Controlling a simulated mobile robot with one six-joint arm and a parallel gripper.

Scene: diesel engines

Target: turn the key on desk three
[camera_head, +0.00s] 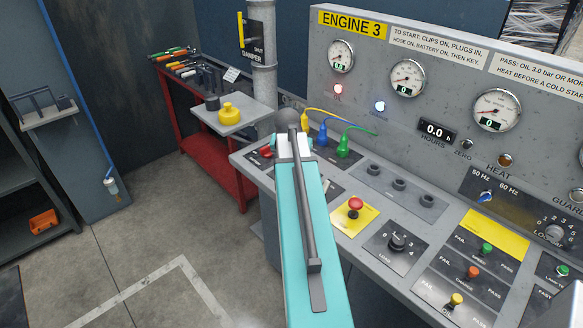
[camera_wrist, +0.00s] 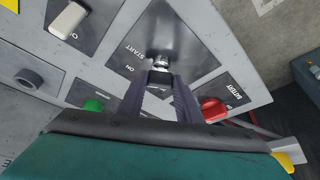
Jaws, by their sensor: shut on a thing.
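The desk marked ENGINE 3 (camera_head: 350,22) fills the right of the head view. The key (camera_wrist: 160,78) stands in its silver lock (camera_wrist: 161,60) on a dark plate lettered START and ON in the wrist view. My gripper (camera_wrist: 159,88) is shut on the key's dark head, one finger on each side. The fingers hide part of the plate, and the key's exact angle is hard to tell. In the head view my teal arm covers the key and the gripper.
A red BATTERY switch (camera_wrist: 213,110) sits close beside the fingers. Yellow, blue (camera_head: 322,135) and green (camera_head: 343,147) plugs stand on the desk. A red push button (camera_head: 355,204) is right of my arm. Red (camera_head: 338,89) and blue-white (camera_head: 380,106) lamps glow. Floor at left is clear.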

